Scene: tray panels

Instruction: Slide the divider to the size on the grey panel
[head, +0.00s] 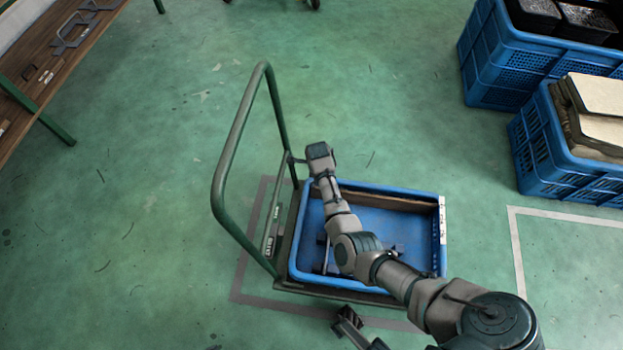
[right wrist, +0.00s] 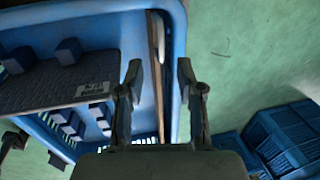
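A blue tray (head: 440,262) sits on a cart, and my right arm reaches across it. A thin brown strip (head: 395,201), perhaps the divider, runs inside its back wall. In the right wrist view, the strip (right wrist: 155,75) lies in the gap between the fingers of my right gripper (right wrist: 158,78). That gripper is open; contact is not visible. A dark grey panel (right wrist: 45,88) with blue blocks and a small label shows at left there; the label is unreadable. My left gripper (head: 347,322) seems to be the dark shape by the cart's front edge; its finger gap is unclear.
The cart's green handle (head: 222,180) rises left of the tray. A white strip (head: 442,220) lies on the tray's right rim. Blue crates (head: 490,65) stand at the right. A wooden bench (head: 40,70) is at upper left. Green floor around the cart is clear.

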